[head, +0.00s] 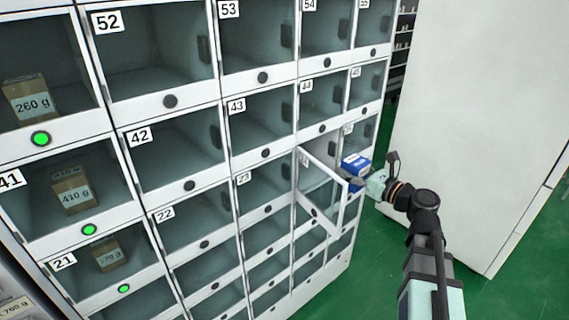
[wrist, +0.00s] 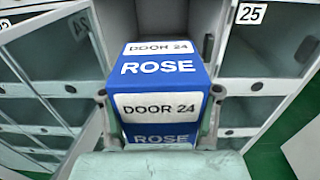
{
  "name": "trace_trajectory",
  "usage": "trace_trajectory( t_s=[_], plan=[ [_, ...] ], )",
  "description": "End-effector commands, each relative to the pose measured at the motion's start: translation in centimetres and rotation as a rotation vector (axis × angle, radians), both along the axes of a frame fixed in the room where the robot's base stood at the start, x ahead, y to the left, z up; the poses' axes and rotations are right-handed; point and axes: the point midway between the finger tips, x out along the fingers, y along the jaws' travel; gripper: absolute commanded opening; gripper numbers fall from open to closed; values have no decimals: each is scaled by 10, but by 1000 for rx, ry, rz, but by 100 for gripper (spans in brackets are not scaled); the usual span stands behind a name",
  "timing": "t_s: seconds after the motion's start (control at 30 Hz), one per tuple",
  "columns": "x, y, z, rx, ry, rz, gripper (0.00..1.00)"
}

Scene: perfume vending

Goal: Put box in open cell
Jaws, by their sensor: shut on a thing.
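A blue box (head: 355,166) with white labels is in my gripper (head: 370,182), in front of the locker wall. In the wrist view the box (wrist: 158,68) reads "DOOR 24" and "ROSE" on its top and near faces. My gripper (wrist: 159,103) is shut on it, one finger on each side. The open cell (wrist: 176,18) shows behind the box, its lower part hidden by it. Its open glass door (head: 318,190) swings out to the left of the box in the head view. The box appears outside the cell; the exact gap cannot be told.
Closed glass cells surround the open one, including cell 25 (wrist: 262,75) on its right. Brown boxes (head: 74,190) sit in several left cells with green lights. A tall white cabinet (head: 470,120) stands to the right, with green floor (head: 510,275) below.

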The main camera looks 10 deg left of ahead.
Motion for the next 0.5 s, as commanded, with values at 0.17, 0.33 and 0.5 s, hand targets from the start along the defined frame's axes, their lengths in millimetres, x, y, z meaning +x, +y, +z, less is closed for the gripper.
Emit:
trace_trajectory(
  t_s=[0.17, 0.33, 0.5],
  plan=[
    [9, 19, 4, 1, 1, 30, 16],
    [36, 48, 4, 1, 1, 31, 16],
    [65, 78, 4, 0, 1, 30, 16]
  ],
)
